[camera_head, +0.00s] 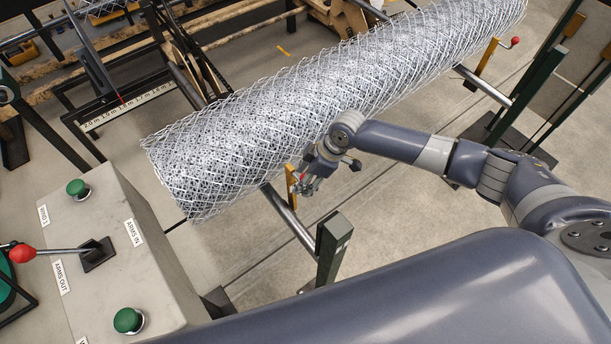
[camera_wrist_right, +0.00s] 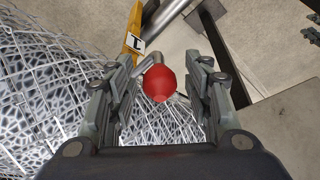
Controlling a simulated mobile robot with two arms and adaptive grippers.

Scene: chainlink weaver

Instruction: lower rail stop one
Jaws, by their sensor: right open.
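Rail stop one is a yellow upright bar (camera_wrist_right: 134,38) with a label "1", at the upper left of the right wrist view. In the head view its yellow bar (camera_head: 291,185) stands at the near side of the mesh roll, on a metal rail (camera_head: 290,217). Its red ball knob (camera_wrist_right: 159,83) sits on a short metal lever. My right gripper (camera_wrist_right: 160,90) is open, with a finger on each side of the knob and gaps beside it. In the head view my right gripper (camera_head: 308,183) is small and partly hides the stop. My left gripper is not in view.
The chain-link mesh roll (camera_head: 330,100) lies close beside my right gripper. A second yellow stop (camera_head: 487,57) with a red knob stands at the far rail. A dark green post (camera_head: 331,250) ends the near rail. A grey control box (camera_head: 110,250) stands at left.

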